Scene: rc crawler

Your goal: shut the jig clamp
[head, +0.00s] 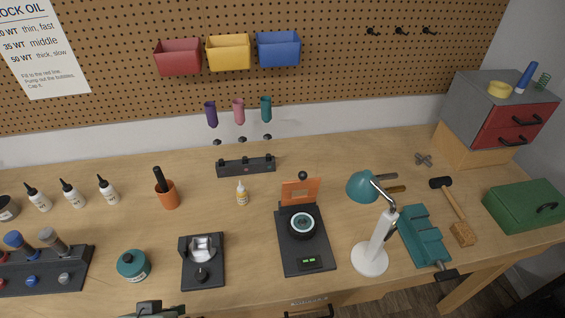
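The jig (290,253) is a black base plate near the middle front of the bench. Its orange clamp plate (301,191), with a window and a black ball knob on top, stands raised at the base's back end. A round black part with a pale ring (301,223) sits on the base in front of the plate, and a small green display shows near the front. A dark part at the bottom edge looks like my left gripper (162,310). It is cut off, its fingers are hidden, and it is apart from the jig. My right gripper is not in view.
A white and teal lamp (370,259) stands close right of the jig, its head near the orange plate. A teal vise (423,237) is beyond it. A black stand (203,262) is to the left, and a small bottle (242,193) and black rack (246,166) are behind.

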